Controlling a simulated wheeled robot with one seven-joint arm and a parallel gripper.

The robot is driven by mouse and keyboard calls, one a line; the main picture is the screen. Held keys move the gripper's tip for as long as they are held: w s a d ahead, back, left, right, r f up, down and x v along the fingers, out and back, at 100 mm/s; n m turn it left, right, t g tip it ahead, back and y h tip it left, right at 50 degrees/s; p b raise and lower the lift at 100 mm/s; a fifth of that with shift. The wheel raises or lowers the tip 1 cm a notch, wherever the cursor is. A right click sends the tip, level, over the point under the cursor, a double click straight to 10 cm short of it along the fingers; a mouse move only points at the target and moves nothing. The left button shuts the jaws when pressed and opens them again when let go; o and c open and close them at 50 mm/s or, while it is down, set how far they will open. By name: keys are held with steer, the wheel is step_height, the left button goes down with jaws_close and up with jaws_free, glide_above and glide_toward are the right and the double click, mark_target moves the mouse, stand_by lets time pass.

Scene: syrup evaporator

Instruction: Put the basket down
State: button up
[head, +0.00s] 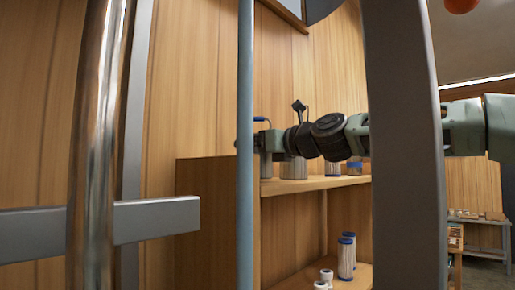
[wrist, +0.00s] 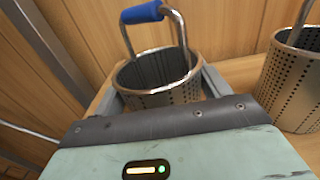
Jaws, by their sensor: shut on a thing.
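The basket (wrist: 160,94) is a round perforated metal basket with a blue-gripped wire handle. In the wrist view it sits upright between the fingers of my gripper (wrist: 160,86), which is shut on its sides. In the head view the basket (head: 266,166) is partly hidden behind a thin pale blue pole, and my gripper (head: 262,142) is at its upper part. The basket is at the left end of the wooden shelf top (head: 310,183); I cannot tell whether its base touches the wood.
A second perforated basket (wrist: 294,85) stands just right of the held one; it also shows in the head view (head: 293,168). Blue-capped cartridges (head: 333,168) stand farther right, more (head: 346,258) below. A grey post (head: 402,150), the pale blue pole (head: 245,200) and a shiny pipe (head: 98,150) stand in front.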

steer(key=shift+s+f, duration=0.1)
steer(key=shift+f, duration=0.25)
steer(key=shift+f, duration=0.1)
steer(key=o, duration=1.1)
steer(key=shift+c, duration=0.2)
steer(key=b+v, duration=0.8)
steer(key=v, duration=0.4)
